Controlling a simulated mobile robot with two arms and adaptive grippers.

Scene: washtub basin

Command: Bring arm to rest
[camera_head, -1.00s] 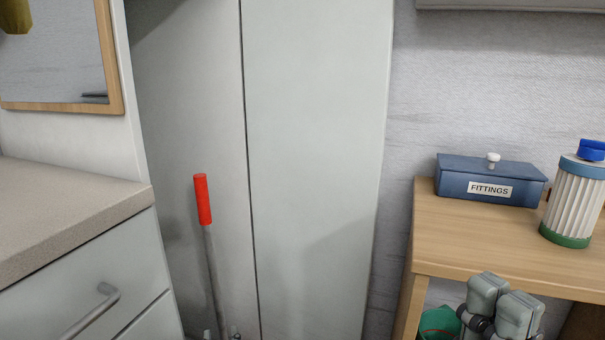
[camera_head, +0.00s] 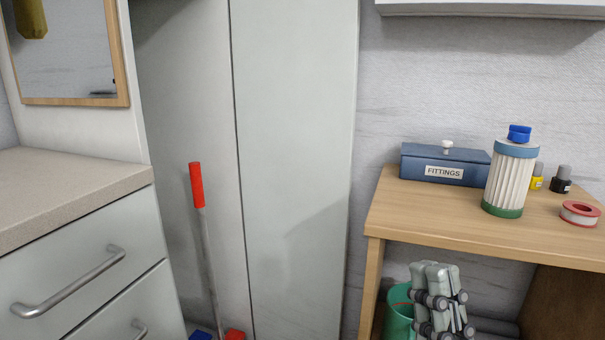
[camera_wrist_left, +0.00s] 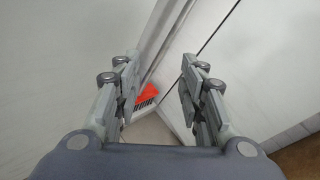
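My right gripper (camera_head: 437,275) shows in the head view at the lower right, in front of the wooden bench. Its grey fingers point up and look close together from this angle. I cannot tell whether they touch, and I see nothing held in them. My left gripper (camera_wrist_left: 160,68) shows only in the left wrist view. Its two fingers stand apart with nothing between them, above the floor by pale panels. A red object with a black-and-white edge (camera_wrist_left: 147,94) shows beyond its left finger.
A wooden bench (camera_head: 400,215) at right bears a blue fittings box (camera_head: 445,165), a pleated filter (camera_head: 510,180) and small items. A green bucket (camera_head: 399,315) stands behind my right gripper. A red-handled pole (camera_head: 197,185) leans at the tall cabinet (camera_head: 295,150). A drawer counter (camera_head: 70,190) is at left.

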